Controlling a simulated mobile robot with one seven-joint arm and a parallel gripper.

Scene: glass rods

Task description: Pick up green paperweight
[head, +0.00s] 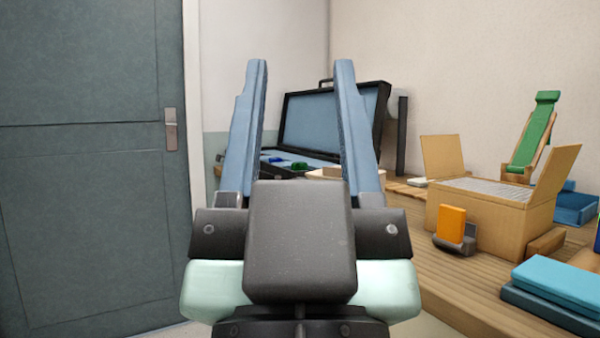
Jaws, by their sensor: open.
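My gripper (300,66) is open, with its two long blue-grey fingers standing apart in the middle of the head view and nothing between them that they touch. A small green object (300,166), likely the green paperweight, shows in the gap between the fingers. It lies in an open black case (326,88) with a blue-grey lining, well beyond the gripper. Its lower part is hard to make out, and the fingers and the gripper body hide parts of the case.
A small blue object (275,159) lies left of the green one. The wooden table (410,225) also holds a cardboard box (490,212) with raised flaps, an orange block (451,224) in a dark holder, a green chair-like stand (533,138) and blue books (560,290). A grey door (90,150) stands left.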

